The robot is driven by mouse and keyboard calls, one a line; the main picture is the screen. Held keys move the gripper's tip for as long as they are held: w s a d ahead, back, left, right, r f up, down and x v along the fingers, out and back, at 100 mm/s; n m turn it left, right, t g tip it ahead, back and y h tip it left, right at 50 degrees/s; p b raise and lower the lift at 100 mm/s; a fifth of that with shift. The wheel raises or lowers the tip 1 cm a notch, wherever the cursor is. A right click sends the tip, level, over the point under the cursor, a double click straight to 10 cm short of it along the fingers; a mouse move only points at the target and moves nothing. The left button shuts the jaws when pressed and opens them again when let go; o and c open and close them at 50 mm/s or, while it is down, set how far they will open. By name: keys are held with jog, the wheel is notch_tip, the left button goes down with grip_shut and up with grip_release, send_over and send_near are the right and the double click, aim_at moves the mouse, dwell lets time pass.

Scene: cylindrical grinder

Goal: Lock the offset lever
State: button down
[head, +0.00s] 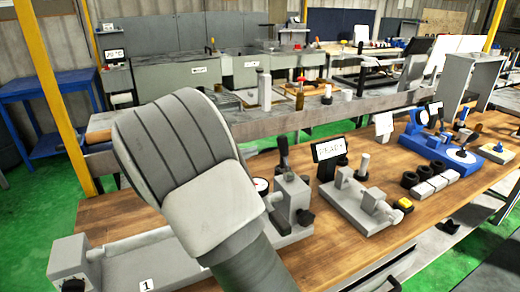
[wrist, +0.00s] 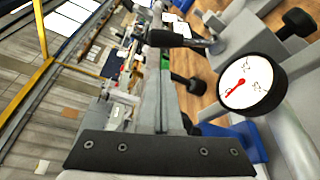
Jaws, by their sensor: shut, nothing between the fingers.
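In the head view, a grey bench fixture carries a small dial gauge (head: 261,186) and an upright black lever (head: 283,152) on a grey block (head: 292,195). I take this black lever for the offset lever, but its lock state cannot be read. In the wrist view, the dial gauge (wrist: 252,82) has a white face and red needle. A black-handled lever (wrist: 175,38) lies beyond and above it in the picture. My gripper (wrist: 157,78) is shut and empty, left of the gauge in the wrist view. My arm hides the gripper and part of the fixture in the head view.
A second grey fixture (head: 355,203) stands to the right, beside a black-framed sign (head: 330,152). Bare wood (head: 350,258) shows at the front.

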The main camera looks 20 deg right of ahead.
aim_at(285, 156)
jog(key=x, duration=0.9)
jog(key=shift+s+b, duration=0.1)
jog(key=shift+b, duration=0.35)
jog(key=shift+m, duration=0.3)
jog(key=shift+s+r+b, duration=0.1)
jog(key=shift+s+b, duration=0.05)
jog(key=shift+b, duration=0.2)
